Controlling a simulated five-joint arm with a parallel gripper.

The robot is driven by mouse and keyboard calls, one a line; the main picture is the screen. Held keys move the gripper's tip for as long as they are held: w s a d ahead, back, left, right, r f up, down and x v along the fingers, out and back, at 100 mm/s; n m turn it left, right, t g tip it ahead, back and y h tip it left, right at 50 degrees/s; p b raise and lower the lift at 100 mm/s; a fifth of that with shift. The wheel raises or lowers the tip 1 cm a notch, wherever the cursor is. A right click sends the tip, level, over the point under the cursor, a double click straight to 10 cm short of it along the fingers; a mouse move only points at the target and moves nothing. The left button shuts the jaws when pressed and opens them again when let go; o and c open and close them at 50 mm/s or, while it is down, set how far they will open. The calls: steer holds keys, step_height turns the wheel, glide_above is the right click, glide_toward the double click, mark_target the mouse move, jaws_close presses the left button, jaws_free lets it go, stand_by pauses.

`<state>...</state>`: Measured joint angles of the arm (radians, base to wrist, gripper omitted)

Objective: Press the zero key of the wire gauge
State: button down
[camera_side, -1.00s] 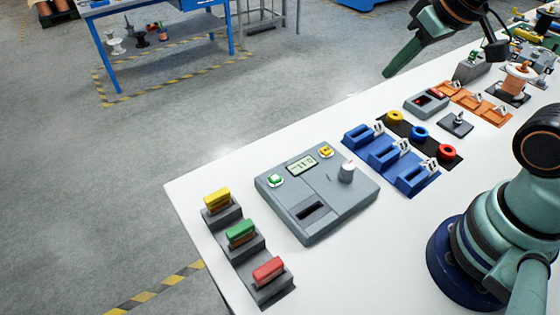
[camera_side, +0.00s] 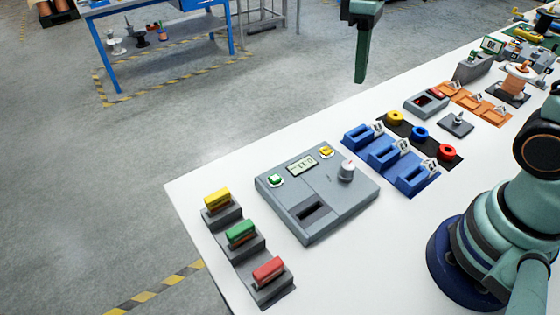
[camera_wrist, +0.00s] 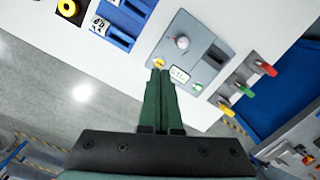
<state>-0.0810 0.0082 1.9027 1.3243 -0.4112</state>
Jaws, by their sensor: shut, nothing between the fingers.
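A grey console (camera_side: 318,193) with a small display (camera_side: 302,164), which looks like the wire gauge, lies flat on the white table. It has a green key (camera_side: 275,180), a yellow key (camera_side: 326,152), a knob (camera_side: 346,171) and a dark slot. I cannot read which key is zero. My gripper (camera_side: 361,80) is shut and empty, pointing down, high above and beyond the console in the side view. In the wrist view my gripper (camera_wrist: 160,74) overlaps the console's near edge, its tips just below the yellow key (camera_wrist: 159,62). Nothing is touching the keys.
Yellow, green and red blocks (camera_side: 241,232) stand on grey steps left of the console. Blue holders (camera_side: 392,158) and yellow, blue and red rings (camera_side: 420,133) lie to its right. A smaller grey box (camera_side: 427,104) has a red part.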

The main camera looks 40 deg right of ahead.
mark_target(323, 149)
steer(key=w+a+f+n+g+h, duration=0.1)
steer(key=w+a+f+n+g, duration=0.2)
steer(key=f+n+g, duration=0.2)
steer(key=shift+w+f+g, duration=0.2)
steer(key=shift+f+g, duration=0.5)
steer(key=shift+f, duration=0.9)
steer(key=shift+a+f, duration=0.1)
steer(key=shift+f, duration=0.05)
steer(key=shift+f, duration=4.3)
steer(key=shift+f, duration=0.1)
steer(key=shift+f, duration=0.25)
steer(key=shift+f, duration=0.45)
steer(key=shift+r, duration=0.85)
